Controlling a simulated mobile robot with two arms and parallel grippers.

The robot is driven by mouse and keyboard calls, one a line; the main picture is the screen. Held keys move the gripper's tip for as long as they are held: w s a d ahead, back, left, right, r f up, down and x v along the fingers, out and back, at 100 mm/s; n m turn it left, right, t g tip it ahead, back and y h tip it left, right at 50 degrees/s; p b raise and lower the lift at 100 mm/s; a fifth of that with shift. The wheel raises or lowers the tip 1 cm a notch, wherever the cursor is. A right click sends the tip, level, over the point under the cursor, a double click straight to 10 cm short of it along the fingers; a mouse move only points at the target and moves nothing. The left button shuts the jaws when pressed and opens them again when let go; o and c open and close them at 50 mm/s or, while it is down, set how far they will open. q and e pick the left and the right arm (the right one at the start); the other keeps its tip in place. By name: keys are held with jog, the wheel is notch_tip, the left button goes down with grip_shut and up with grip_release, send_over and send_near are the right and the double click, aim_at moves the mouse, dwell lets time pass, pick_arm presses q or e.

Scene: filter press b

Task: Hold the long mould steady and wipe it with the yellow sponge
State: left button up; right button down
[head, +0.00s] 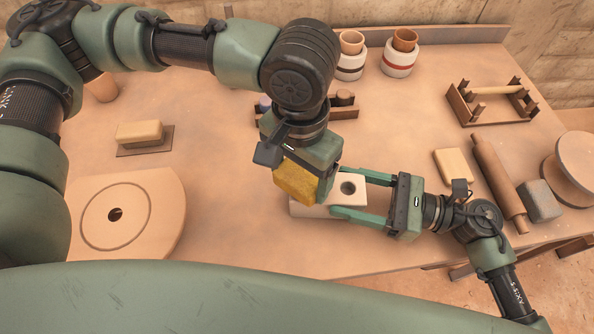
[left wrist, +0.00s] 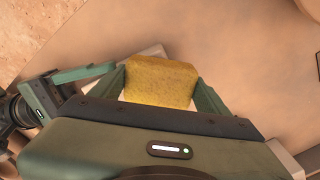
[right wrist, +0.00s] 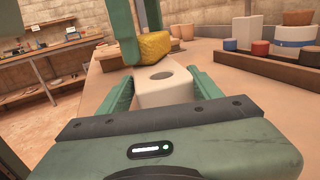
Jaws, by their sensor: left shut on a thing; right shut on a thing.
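The long mould (head: 346,188) is a pale block with a round hole in its top, lying near the front middle of the table. My right gripper (head: 350,194) is shut on its right end; the mould also shows between the fingers in the right wrist view (right wrist: 167,90). My left gripper (head: 308,180) is shut on the yellow sponge (head: 295,180) above the mould's left part. The sponge shows between the left fingers in the left wrist view (left wrist: 160,80) and beyond the hole in the right wrist view (right wrist: 162,46). I cannot tell whether sponge and mould touch.
A round disc (head: 130,215) with a hole lies at the left. A block on a dark board (head: 140,135) is behind it. A rolling pin (head: 498,183), a pale bar (head: 453,166) and a grey block (head: 540,201) lie right of my right gripper. Banded pots (head: 398,58) stand at the back.

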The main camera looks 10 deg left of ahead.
pick_arm(q)
jog(key=d, duration=0.5)
jog(key=shift+w+r, duration=0.15)
jog(key=shift+w, duration=0.2)
jog(key=shift+d, duration=0.35)
notch_tip(320, 180, up, 8)
jog(key=shift+a, duration=0.1)
pick_arm(e)
jog(key=shift+c, duration=1.2)
grip_release()
jog(key=shift+s+d, duration=0.15)
jog(key=shift+d, duration=1.75)
jog(key=shift+s+d, duration=0.1)
jog(key=shift+d, duration=1.8)
